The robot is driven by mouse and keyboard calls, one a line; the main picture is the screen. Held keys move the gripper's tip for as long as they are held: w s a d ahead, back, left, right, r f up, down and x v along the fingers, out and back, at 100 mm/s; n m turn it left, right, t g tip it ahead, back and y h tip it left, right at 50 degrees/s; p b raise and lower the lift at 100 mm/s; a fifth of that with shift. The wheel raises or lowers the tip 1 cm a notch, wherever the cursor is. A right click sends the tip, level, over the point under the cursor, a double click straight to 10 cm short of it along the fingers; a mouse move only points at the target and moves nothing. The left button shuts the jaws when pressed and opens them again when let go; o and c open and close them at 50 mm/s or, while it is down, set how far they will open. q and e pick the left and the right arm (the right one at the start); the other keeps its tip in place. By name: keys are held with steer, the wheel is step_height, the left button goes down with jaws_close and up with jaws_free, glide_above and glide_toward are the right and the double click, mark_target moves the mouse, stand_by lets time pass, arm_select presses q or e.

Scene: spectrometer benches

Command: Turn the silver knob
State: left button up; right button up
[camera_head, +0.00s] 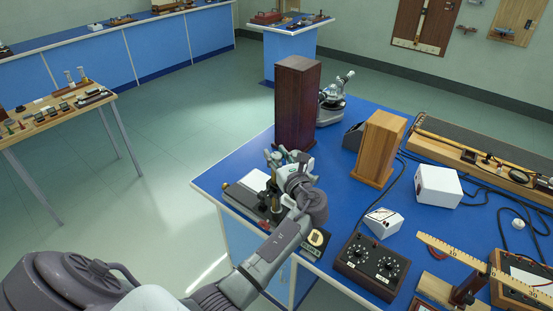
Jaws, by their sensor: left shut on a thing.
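My left gripper (281,160) reaches over the left edge of the blue bench (336,171), above a small instrument with a brass post (275,202) on a dark base. Its fingers are closed at the top of this instrument, in front of the tall dark wooden box. The silver knob cannot be made out apart from the grey fingers; they and the gripper body hide what lies between them. My right gripper is out of view.
A dark wooden box (297,104) stands close behind my gripper, with a microscope (334,102) beyond it. A lighter wooden box (380,148), a white box (437,186) and a black two-dial box (371,266) stand to the right. Cables cross the bench's right part.

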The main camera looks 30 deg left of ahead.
mark_target(276, 155)
arm_select(q)
steer(key=n+g, duration=0.1)
steer(key=g+y+b, duration=0.1)
steer(key=shift+w+d+f+n+g, duration=0.1)
steer(key=shift+f+n+g, duration=0.1)
steer(key=shift+n+g, duration=0.15)
steer(key=n+g+b, duration=0.4)
steer(key=g+b, duration=0.2)
steer(key=n+g+y+b, duration=0.1)
steer(key=n+g+b, duration=0.3)
steer(key=g+b, duration=0.1)
steer(key=shift+g+b, duration=0.35)
steer(key=shift+g, duration=0.1)
steer(key=shift+r+n+g+h+b, duration=0.1)
steer(key=shift+n+g+h+b, duration=0.2)
steer(key=shift+n+g+b, duration=0.45)
steer(key=o, duration=1.2)
step_height(276, 155, up, 10)
steer(key=shift+r, duration=0.1)
